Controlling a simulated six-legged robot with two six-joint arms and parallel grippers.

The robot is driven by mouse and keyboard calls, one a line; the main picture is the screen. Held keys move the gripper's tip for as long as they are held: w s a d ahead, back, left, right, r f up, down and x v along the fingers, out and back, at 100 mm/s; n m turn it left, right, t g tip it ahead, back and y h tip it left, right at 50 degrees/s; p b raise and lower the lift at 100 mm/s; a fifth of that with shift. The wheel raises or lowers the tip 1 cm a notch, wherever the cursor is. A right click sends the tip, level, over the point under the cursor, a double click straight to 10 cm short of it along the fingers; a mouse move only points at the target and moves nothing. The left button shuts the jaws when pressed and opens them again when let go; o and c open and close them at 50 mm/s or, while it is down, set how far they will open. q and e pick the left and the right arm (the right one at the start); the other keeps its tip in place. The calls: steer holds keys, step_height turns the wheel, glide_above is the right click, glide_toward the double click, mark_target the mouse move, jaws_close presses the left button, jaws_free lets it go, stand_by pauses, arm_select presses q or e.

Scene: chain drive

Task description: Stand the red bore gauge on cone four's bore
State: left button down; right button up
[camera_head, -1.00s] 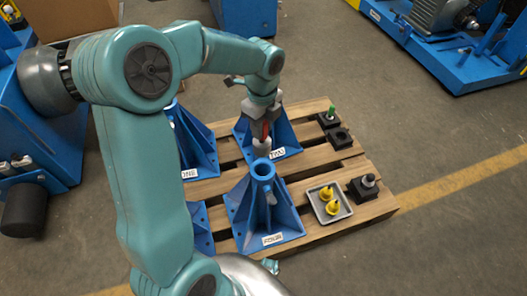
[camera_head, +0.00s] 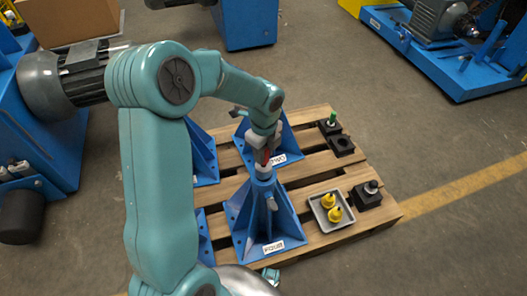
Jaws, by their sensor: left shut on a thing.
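My left gripper (camera_head: 263,150) is shut on the red bore gauge (camera_head: 265,158), of which a little red shows between the fingers. The gauge is upright, with its grey lower end at the top of cone four. Cone four (camera_head: 264,220) is a blue ribbed stand with a label reading FOUR, at the front of the pallet. Its bore is hidden by the gauge and gripper, so I cannot tell whether the gauge is seated or just above it.
The wooden pallet (camera_head: 310,180) also bears cone two (camera_head: 284,142) behind and other blue cones (camera_head: 203,155) at left. A grey tray (camera_head: 318,215) with yellow plugs (camera_head: 330,207) and black blocks (camera_head: 341,146) stand at right.

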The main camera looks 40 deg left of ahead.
arm_select(q)
steer(key=shift+f, duration=0.4)
steer(key=shift+f+b, duration=0.2)
steer(key=shift+b, duration=0.1)
steer(key=c, duration=0.8)
jaws_free()
steer(key=shift+c, duration=0.2)
